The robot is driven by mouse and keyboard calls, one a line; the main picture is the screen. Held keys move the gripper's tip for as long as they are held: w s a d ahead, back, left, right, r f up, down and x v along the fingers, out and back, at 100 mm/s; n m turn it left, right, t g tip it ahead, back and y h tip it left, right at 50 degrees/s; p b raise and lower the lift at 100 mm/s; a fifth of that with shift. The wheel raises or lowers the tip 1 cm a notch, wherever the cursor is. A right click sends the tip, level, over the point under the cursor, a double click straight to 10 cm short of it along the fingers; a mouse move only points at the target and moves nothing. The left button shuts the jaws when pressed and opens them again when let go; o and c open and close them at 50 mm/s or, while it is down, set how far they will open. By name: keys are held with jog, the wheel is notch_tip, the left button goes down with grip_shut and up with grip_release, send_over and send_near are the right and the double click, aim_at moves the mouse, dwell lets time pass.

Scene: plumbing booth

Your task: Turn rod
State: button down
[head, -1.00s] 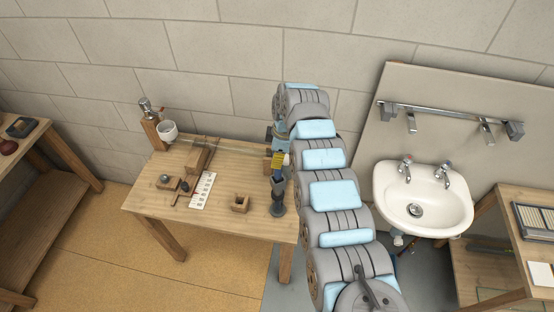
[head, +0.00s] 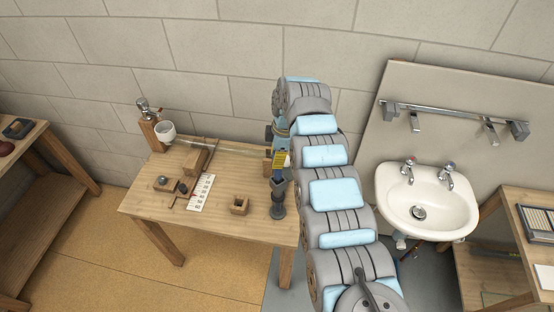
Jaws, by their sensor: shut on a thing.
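A thin pale rod (head: 236,147) lies nearly level above the back of the wooden table (head: 230,222). My gripper is shut on the rod, though my arm hides most of the fingers and the contact. A blue part with a yellow label (head: 280,160) and a dark upright piece with a round foot (head: 278,205) show just beside my arm.
A sink (head: 428,197) and a wall rail (head: 450,117) are at right. The table's front middle is bare.

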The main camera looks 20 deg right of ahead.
jog(key=shift+f+n+g+b, duration=0.15)
jog(key=shift+n+g+b, duration=0.25)
jog(key=shift+n+b, duration=2.45)
jog(key=shift+m+b, duration=0.45)
jog(key=shift+b, duration=0.4)
jog(key=shift+r+n, duration=0.2)
jog(key=shift+n, duration=0.5)
jog(key=shift+s+n, duration=0.1)
jog(key=shift+n, duration=0.2)
jog(key=c, duration=0.8)
grip_release()
jog(key=shift+d+f, duration=0.1)
